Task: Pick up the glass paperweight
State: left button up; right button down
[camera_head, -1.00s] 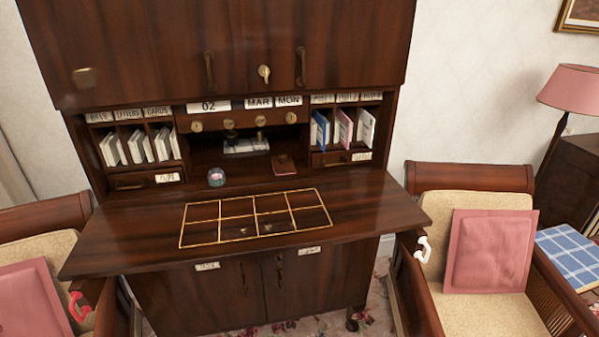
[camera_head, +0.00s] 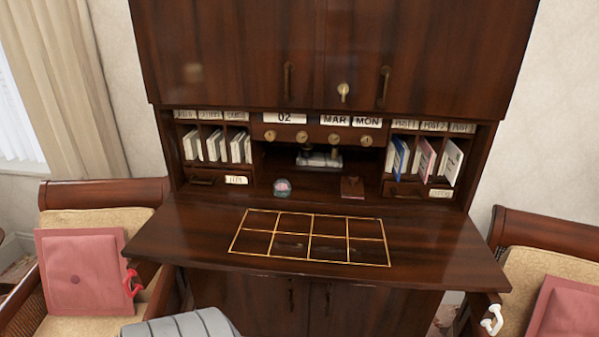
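The glass paperweight (camera_head: 282,188) is a small clear ball with pink inside. It stands on the dark wooden desk (camera_head: 180,235), near the back of the writing surface and left of centre. It is upright and nothing touches it. Neither of my grippers is in view. A grey ribbed part at the bottom left edge looks like part of my arm, well in front of the desk and below its surface.
A gold-lined grid (camera_head: 312,237) marks the desktop. A small reddish-brown book (camera_head: 352,187) lies right of the paperweight. Chairs with pink cushions (camera_head: 80,270) flank the desk. A red hook-like item (camera_head: 132,283) and a white one (camera_head: 492,320) sit low at either side.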

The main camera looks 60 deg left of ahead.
aim_at(282, 188)
jog(key=i, duration=0.35)
jog(key=u, duration=1.05)
